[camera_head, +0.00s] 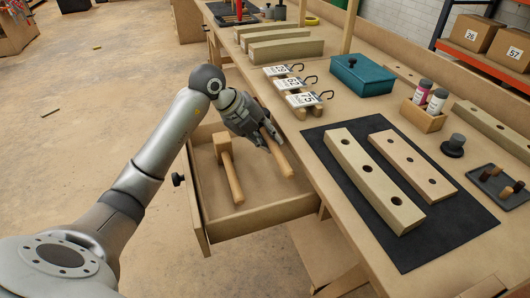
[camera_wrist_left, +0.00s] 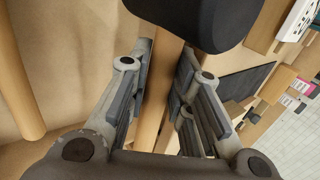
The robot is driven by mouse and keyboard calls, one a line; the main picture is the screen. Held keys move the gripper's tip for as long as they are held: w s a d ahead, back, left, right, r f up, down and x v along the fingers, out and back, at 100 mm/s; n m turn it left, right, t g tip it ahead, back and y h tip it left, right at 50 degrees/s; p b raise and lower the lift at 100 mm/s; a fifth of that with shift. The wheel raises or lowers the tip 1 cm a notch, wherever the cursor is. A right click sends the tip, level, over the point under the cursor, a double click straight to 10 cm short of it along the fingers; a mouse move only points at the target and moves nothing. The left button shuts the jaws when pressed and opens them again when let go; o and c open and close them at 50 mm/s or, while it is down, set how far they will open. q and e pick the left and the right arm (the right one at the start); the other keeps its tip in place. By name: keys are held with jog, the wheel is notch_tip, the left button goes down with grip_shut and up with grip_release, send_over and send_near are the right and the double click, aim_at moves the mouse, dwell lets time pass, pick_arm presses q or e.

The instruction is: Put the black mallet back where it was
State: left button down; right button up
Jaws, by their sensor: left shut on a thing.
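My left gripper (camera_head: 265,138) is shut around the wooden handle (camera_head: 279,160) of the black mallet, above the open drawer (camera_head: 250,219). In the left wrist view, the mallet's black head (camera_wrist_left: 200,18) sits just beyond my fingers (camera_wrist_left: 163,78), and the handle runs between them. The head is largely hidden by my gripper in the head view. A wooden mallet (camera_head: 229,172) lies in the drawer, left of the held handle; its handle also shows in the left wrist view (camera_wrist_left: 20,85). I cannot tell whether the held mallet touches the drawer floor.
The workbench edge runs beside the drawer on the right. On the bench are a black mat (camera_head: 435,239) with two holed wooden pieces, labelled clamps (camera_head: 303,99), a teal box (camera_head: 362,75) and a bottle holder (camera_head: 422,116). The drawer's front part is clear.

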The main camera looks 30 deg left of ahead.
pick_arm(q)
jog(key=f, duration=0.1)
jog(key=w+a+f, duration=0.2)
jog(key=f, duration=0.1)
jog(key=shift+w+b, duration=0.2)
jog(key=shift+b, duration=0.1)
jog(key=f, duration=0.3)
jog(key=shift+w+a+f+b, duration=0.15)
jog(key=shift+w+b, duration=0.1)
jog(key=shift+b, duration=0.15)
jog(key=shift+f, duration=0.3)
jog(key=c, duration=1.3)
grip_release()
pick_arm(e)
jog(key=r, duration=0.6)
jog(key=shift+w, duration=0.35)
pick_arm(q)
jog(key=p+v, duration=0.1)
jog(key=v, duration=1.1)
jog(key=shift+p, duration=0.3)
pick_arm(e)
jog(key=f, duration=0.5)
jog(key=shift+s+f, duration=0.35)
jog(key=shift+f, duration=0.05)
